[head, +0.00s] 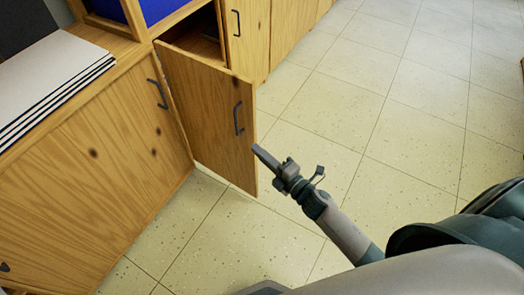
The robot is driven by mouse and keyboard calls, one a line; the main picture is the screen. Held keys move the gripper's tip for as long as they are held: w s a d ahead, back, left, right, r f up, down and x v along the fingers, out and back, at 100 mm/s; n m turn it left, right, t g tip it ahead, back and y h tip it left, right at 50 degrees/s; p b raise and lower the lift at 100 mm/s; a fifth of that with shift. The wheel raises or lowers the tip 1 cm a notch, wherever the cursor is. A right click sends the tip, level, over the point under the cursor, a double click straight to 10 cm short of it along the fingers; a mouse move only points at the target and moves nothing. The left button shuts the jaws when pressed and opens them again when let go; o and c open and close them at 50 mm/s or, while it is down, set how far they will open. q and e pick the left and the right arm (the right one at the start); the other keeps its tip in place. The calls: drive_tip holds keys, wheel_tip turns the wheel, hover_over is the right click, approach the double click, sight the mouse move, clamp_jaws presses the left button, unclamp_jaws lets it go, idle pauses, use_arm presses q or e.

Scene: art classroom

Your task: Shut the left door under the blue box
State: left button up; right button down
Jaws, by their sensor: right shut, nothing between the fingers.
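The left door (205,110) is a wooden cabinet door with a dark handle. It stands open, swung out from the cabinet over the floor, with a dark opening (196,38) behind it. The blue box (160,8) sits in the shelf above, cut by the top edge of the picture. My right gripper (262,157) is shut and empty. Its tip shows close to the door's free edge, near the lower right part of the door; I cannot tell whether it touches. My left gripper is not in view.
A closed cabinet door (95,140) is at the left, below a counter with a stack of white boards (45,85). A closed door (246,35) stands right of the opening. The tiled floor (390,110) is clear to the right.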

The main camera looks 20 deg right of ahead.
sight(251, 129)
drive_tip(key=w, duration=0.6)
drive_tip(key=w+p, duration=0.1)
drive_tip(key=w, duration=0.2)
drive_tip(key=shift+w+d, duration=0.3)
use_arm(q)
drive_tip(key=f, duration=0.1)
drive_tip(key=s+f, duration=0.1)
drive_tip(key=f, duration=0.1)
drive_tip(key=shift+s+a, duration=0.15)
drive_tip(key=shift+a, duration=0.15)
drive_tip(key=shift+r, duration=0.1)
use_arm(e)
drive_tip(key=shift+d, duration=0.1)
